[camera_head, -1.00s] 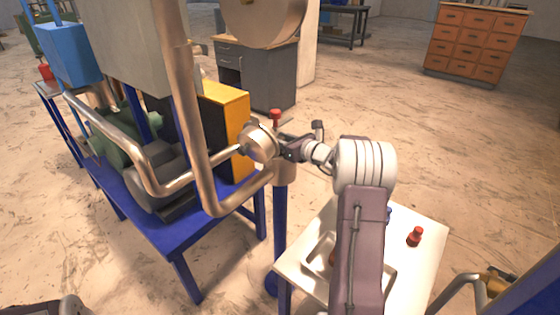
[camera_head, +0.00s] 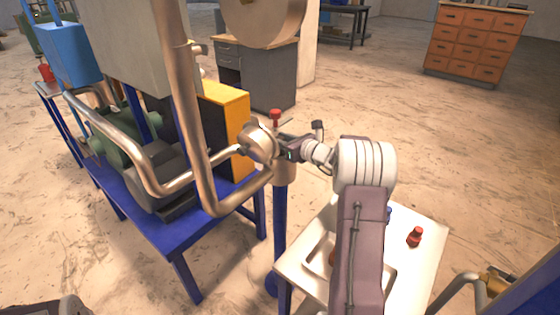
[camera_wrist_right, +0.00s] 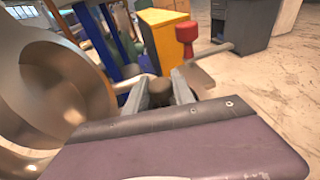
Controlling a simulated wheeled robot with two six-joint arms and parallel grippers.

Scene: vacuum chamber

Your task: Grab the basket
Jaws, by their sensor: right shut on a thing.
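I cannot make out a basket for certain in either view. My right gripper (camera_head: 283,149) is beside a round metal flange (camera_head: 257,143) at the end of the bent pipes. In the right wrist view its fingers (camera_wrist_right: 160,92) are shut on a small dark round part (camera_wrist_right: 161,88). What that part belongs to is hidden. The large metal bowl-shaped opening (camera_wrist_right: 62,92) is just left of the fingers there.
A red knob (camera_head: 275,114) stands just behind the gripper. The blue table (camera_head: 190,235) with machinery is at left. A white-topped table (camera_head: 420,265) with a red knob piece (camera_head: 414,237) lies below my right arm. Open floor extends toward the orange drawer cabinet (camera_head: 474,44).

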